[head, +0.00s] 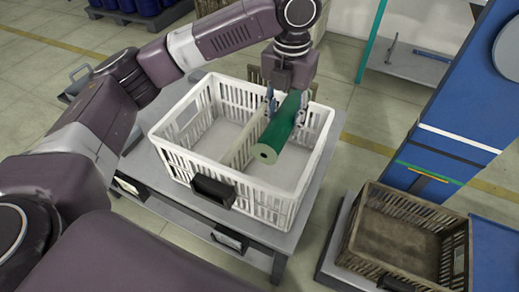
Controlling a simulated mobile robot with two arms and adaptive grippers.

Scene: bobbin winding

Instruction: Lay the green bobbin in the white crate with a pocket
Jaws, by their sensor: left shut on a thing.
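The green bobbin (280,132) is a green cylinder with a pale end. It is over the right half of the white crate (172,150), with its near end toward me. My left gripper (287,112) comes down from above and is shut on the bobbin near its far part. A pale strip, which looks like the crate's divider, runs just left of the bobbin. I cannot tell whether the bobbin touches the crate floor. My right gripper does not show.
The crate stands on a grey table (160,192). A brown slatted crate (400,235) sits at the lower right beside a blue machine (455,110). The crate's left compartment looks empty. Blue drums (145,6) stand at the top left.

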